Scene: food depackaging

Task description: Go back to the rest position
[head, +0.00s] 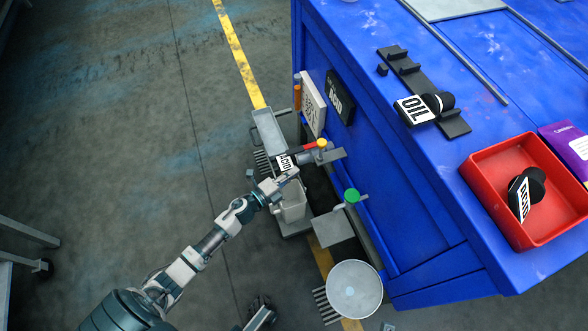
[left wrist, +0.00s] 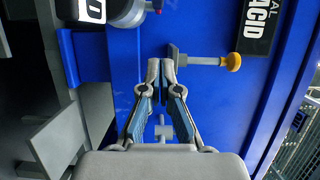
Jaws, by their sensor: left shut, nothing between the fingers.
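My left arm reaches in from the lower left in the head view. Its gripper (head: 282,184) is beside the fixtures on the blue cabinet's side, just below a container labelled ACID (head: 285,160). In the left wrist view the left gripper (left wrist: 161,68) has its fingertips together with nothing between them. Part of a labelled container (left wrist: 90,10) shows at the upper left there, apart from the fingers. A yellow knob (left wrist: 231,62) is to the right of the fingertips.
The blue cabinet (head: 420,215) stands close on the right. On top are an OIL container (head: 414,110) and a red tray (head: 487,185) with an ACID container (head: 522,197). A green knob (head: 352,196) and round pan (head: 354,289) stick out. Floor at left is open.

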